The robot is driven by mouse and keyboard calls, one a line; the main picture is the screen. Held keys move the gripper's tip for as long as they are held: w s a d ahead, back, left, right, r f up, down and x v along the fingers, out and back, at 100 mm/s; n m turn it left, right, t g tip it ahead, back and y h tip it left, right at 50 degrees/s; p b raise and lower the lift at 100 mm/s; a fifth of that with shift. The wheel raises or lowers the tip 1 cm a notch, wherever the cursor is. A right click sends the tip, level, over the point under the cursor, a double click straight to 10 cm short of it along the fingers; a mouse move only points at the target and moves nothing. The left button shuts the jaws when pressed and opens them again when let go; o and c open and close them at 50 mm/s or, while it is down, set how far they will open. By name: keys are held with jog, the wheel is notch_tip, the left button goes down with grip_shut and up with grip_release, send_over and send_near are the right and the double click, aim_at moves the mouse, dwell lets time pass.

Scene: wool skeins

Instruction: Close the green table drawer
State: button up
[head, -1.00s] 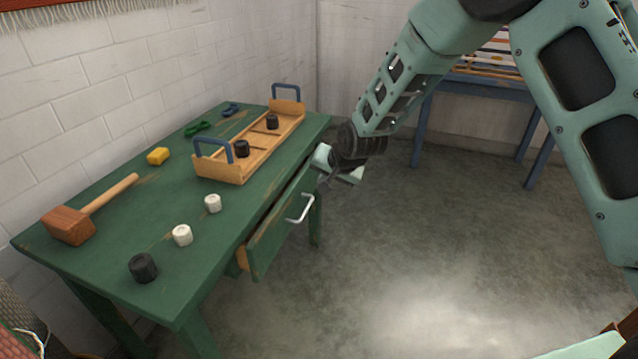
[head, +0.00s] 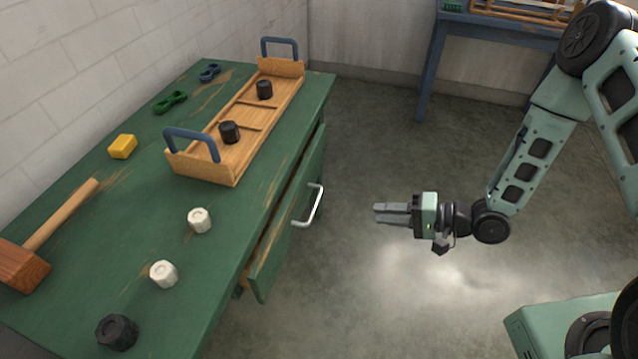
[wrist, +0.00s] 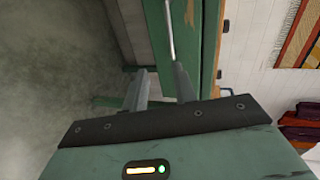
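The green table (head: 205,255) stands at the left of the head view. Its drawer (head: 287,225) is pulled part way out on the right side, with a strip of its wooden inside showing. A pale bar handle (head: 315,205) is on the drawer front. In the wrist view the handle (wrist: 170,32) is a thin upright bar beside the green drawer front (wrist: 190,45). My gripper (head: 378,214) is right of the handle, apart from it, over the floor, with its fingers pointing at the drawer. In the wrist view my gripper (wrist: 160,80) has its fingers apart with nothing between them.
On the tabletop are a wooden tray (head: 240,140) with blue handles, a mallet (head: 25,262), a yellow block (head: 122,146), white pieces (head: 199,220) and a black piece (head: 116,332). A blue table (head: 432,70) stands at the back. The floor (head: 390,150) right of the drawer is clear.

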jog(key=b, duration=0.1)
send_near(314, 205)
jog(key=shift+y, duration=0.4)
jog(key=x, duration=0.6)
jog(key=f+x, duration=0.1)
jog(key=x, duration=0.3)
jog(key=shift+d+f, duration=0.1)
grip_shut()
